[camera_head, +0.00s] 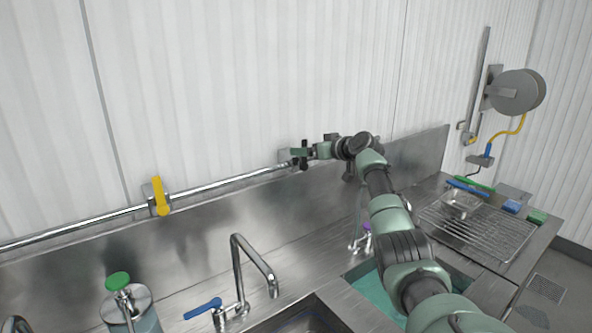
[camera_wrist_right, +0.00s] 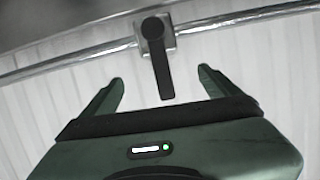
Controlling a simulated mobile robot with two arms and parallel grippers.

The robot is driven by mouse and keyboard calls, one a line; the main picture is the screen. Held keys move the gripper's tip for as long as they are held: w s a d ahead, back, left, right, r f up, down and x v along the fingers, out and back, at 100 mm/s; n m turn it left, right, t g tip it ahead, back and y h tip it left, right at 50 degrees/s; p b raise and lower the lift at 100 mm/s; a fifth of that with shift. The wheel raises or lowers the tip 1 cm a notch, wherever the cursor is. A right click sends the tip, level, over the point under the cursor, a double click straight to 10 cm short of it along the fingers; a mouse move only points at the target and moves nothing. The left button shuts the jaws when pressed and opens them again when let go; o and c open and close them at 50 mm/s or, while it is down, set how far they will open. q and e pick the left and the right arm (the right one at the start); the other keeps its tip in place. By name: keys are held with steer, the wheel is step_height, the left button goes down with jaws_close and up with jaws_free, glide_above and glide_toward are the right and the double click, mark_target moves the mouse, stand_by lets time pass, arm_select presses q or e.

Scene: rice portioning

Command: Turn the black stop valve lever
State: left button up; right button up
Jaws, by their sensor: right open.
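The black stop valve lever (camera_wrist_right: 163,72) shows in the right wrist view. Its round hub sits on a square grey mount on the metal pipe (camera_wrist_right: 240,20), and its arm points down in that picture, toward my gripper. My right gripper (camera_wrist_right: 160,76) is open, with one finger on each side of the lever's arm and a visible gap on both sides. In the head view my right gripper (camera_head: 299,153) is at the right end of the pipe by the wall and partly hides the valve. My left gripper is not in view.
A yellow valve lever (camera_head: 159,194) is farther left on the pipe. Below are a faucet with a blue handle (camera_head: 203,308), a green-topped dispenser (camera_head: 118,281) and sinks. A wire rack (camera_head: 480,232) stands at right, with a hose reel (camera_head: 516,92) above.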

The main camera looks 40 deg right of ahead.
steer(key=b+v, duration=0.1)
steer(key=v, duration=0.4)
steer(key=shift+s+r, duration=0.1)
steer(key=shift+r, duration=0.05)
stand_by(0.5)
